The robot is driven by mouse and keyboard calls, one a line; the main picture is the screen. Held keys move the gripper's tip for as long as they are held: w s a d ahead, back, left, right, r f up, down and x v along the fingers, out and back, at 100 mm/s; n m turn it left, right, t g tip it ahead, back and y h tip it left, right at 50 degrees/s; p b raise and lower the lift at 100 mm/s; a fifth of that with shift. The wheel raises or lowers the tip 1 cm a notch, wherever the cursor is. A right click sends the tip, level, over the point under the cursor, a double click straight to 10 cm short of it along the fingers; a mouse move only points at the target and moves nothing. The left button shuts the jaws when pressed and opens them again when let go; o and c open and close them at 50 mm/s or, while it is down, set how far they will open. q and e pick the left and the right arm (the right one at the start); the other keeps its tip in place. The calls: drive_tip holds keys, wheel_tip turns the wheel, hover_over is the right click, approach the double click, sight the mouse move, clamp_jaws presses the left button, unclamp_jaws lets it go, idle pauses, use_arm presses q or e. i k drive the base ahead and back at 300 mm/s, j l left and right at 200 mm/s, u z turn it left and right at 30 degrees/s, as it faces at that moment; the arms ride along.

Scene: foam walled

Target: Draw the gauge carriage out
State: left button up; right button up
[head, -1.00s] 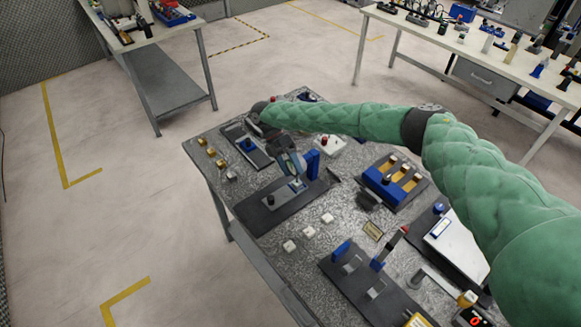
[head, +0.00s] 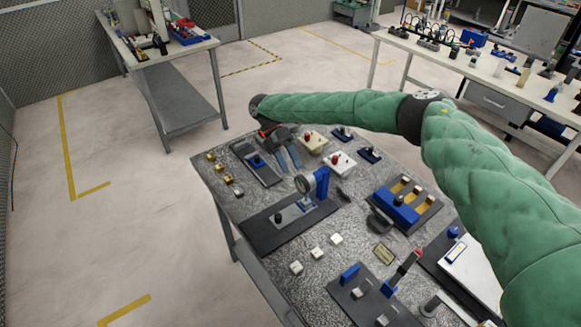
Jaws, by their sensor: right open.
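The gauge stand (head: 321,181) has a blue upright and a round dial gauge (head: 303,184) facing left. A light grey carriage plate (head: 294,211) with a black knob (head: 278,217) lies in front of the upright, on a dark base plate (head: 262,231). My right gripper (head: 289,167) is open and empty. Its two grey fingers point down, just behind the dial in the picture and apart from the knob. My left gripper is out of view.
A dark slide fixture with a blue knob (head: 257,161) stands left of my right gripper. White blocks (head: 316,253) lie in front of the gauge base. A blue fixture with orange channels (head: 398,207) is to the right.

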sight(281, 220)
drive_tip(key=k+j, duration=0.15)
drive_tip(key=k, duration=0.35)
drive_tip(key=k+j, duration=0.1)
drive_tip(key=k, duration=0.4)
